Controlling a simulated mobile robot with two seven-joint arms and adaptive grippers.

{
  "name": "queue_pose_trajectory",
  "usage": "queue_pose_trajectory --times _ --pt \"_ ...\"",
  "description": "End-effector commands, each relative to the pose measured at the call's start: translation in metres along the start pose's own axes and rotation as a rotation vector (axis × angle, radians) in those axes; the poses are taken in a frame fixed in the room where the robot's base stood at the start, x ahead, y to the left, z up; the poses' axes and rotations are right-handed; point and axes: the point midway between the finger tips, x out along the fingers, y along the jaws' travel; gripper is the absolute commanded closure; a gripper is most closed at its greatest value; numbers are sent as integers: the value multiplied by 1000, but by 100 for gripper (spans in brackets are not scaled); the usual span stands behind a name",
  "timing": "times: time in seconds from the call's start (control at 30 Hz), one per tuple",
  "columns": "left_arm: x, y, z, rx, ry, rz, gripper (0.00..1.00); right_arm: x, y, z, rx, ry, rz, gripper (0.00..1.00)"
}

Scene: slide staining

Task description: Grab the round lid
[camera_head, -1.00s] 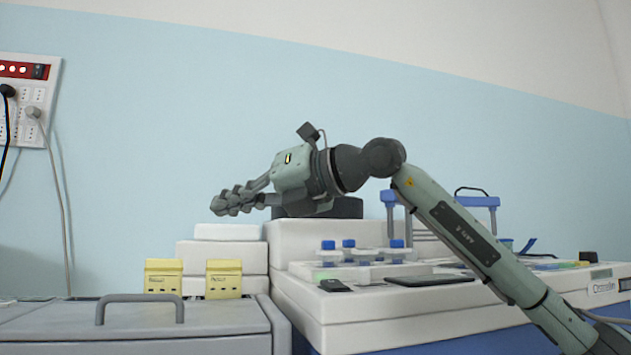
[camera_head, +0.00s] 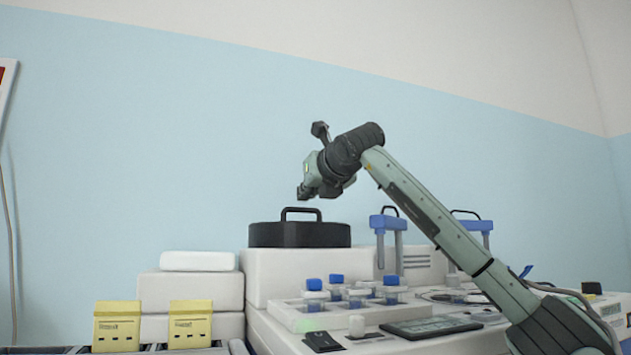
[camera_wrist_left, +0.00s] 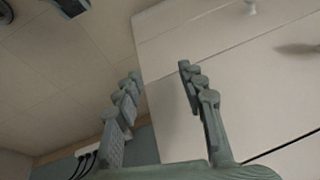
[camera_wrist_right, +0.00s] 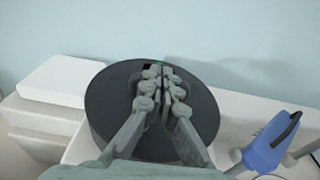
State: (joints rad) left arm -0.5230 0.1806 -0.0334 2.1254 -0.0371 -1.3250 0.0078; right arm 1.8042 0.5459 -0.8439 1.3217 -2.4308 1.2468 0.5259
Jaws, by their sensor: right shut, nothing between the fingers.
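The round lid (camera_head: 270,236) is a flat black disc with an arched handle on top. It sits on a white box-shaped machine at the middle of the head view. My right gripper (camera_head: 303,193) is just above the lid's handle, pointing down. In the right wrist view, my right gripper (camera_wrist_right: 161,75) has its fingers together and empty over the dark lid (camera_wrist_right: 104,104); they hide most of the handle. My left gripper (camera_wrist_left: 160,80) shows only in the left wrist view, its fingers apart with nothing between them, far from the lid.
Blue-capped jars (camera_head: 314,290) stand in a white tray in front. Blue-topped racks (camera_head: 389,222) stand right of the lid. A white block (camera_head: 197,261) and yellow boxes (camera_head: 117,326) are at left. The left wrist view shows white cabinet fronts (camera_wrist_left: 240,60).

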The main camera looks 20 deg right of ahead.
Motion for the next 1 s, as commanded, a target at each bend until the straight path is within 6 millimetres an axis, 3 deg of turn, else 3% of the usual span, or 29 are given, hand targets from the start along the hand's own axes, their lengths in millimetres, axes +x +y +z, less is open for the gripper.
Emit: queue_pose_trajectory --times 0.13,0.23,0.43,0.8,1.0 --pt "16 4 4 0 -9 11 60 23 0 0 0 2 0 100" --pt "12 3 2 0 -1 7 60 22 0 -11 0 -1 0 100" --pt "1 0 0 0 0 1 60 23 0 -15 0 2 0 100" --pt "0 0 0 0 1 -1 60 22 0 -20 0 10 0 100" --pt "-37 -6 -2 0 20 -24 60 0 1 -27 -1 9 2 100"
